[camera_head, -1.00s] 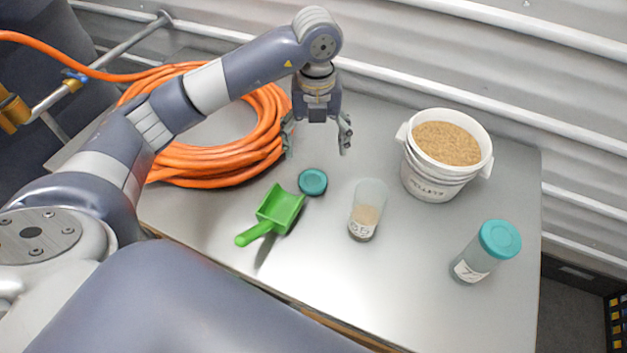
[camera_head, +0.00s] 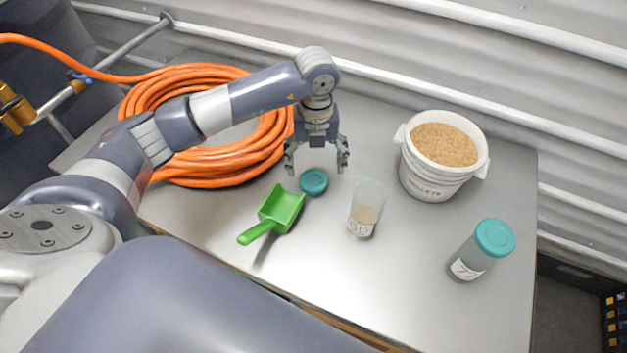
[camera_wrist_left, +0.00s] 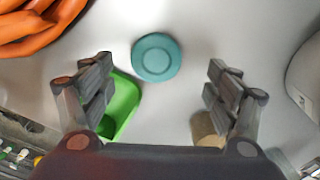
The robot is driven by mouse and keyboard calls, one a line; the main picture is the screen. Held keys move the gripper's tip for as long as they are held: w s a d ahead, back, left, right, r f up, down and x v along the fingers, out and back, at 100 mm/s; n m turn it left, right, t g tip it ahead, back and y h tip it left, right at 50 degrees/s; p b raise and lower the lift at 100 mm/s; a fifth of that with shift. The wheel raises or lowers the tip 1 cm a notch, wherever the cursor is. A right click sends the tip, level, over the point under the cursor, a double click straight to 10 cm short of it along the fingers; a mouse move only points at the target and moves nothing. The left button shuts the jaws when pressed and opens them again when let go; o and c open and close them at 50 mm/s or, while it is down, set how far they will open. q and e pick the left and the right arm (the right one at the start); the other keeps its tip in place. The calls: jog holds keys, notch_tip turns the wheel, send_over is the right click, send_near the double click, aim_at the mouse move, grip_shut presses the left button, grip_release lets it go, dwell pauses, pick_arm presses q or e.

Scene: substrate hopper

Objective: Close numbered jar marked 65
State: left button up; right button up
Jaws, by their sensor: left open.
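The open jar (camera_head: 364,212) stands upright on the table, clear with tan contents low inside. Its label looks like 65, partly hard to read. A teal lid (camera_head: 313,182) lies flat on the table, left of and behind the jar. My left gripper (camera_head: 317,168) is open and empty, pointing down above and just behind the lid. In the left wrist view the lid (camera_wrist_left: 156,57) shows ahead of the spread fingers, apart from them. The jar (camera_wrist_left: 205,130) is partly hidden behind the right-hand finger there. My right gripper is not in view.
A green scoop (camera_head: 278,212) lies left of the jar. A second jar (camera_head: 482,250) with a teal lid on stands at the right. A white bucket of pellets (camera_head: 431,184) stands behind. A coiled orange hose (camera_head: 215,165) covers the left back. The front middle is clear.

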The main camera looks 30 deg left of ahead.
aim_at(313, 179)
pick_arm(q)
jog(key=f+p, duration=0.1)
jog(key=f, duration=0.2)
jog(key=f+p, duration=0.1)
jog(key=shift+s+a+f+p, duration=0.2)
jog(key=shift+s+p, duration=0.05)
jog(key=shift+p, duration=0.1)
jog(key=shift+f, duration=0.4)
jog(key=c, duration=0.9)
